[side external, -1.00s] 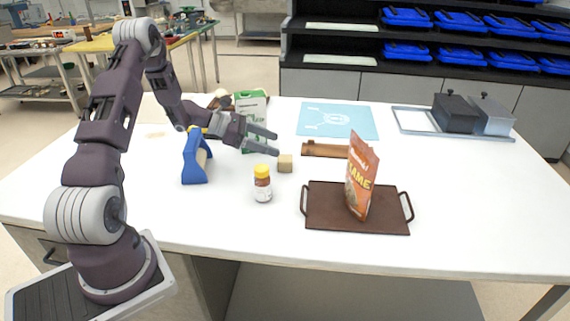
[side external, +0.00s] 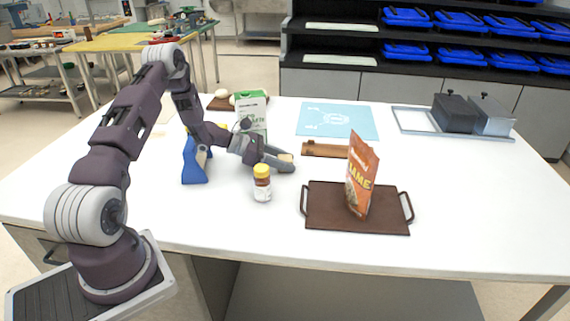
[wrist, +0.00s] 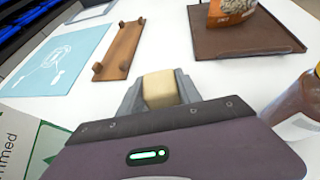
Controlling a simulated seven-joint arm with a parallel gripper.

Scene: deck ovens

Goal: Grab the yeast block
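The yeast block, a small beige cube (wrist: 160,88), sits between the two grey fingers of my gripper (wrist: 161,94) in the wrist view. Both fingers press close to its sides with no clear gap. In the side external view my gripper (side external: 284,160) is low at the white table, and only the top of the yeast block (side external: 286,157) shows between the fingers. The block's lower part is hidden, and it appears to be at table level.
A bottle with a yellow cap (side external: 262,183) stands close in front of my gripper. A green-and-white carton (side external: 251,108) and blue stand (side external: 194,165) are behind and left. A brown wooden piece (side external: 325,150) and a dark tray (side external: 330,220) with an orange packet (side external: 361,175) lie right.

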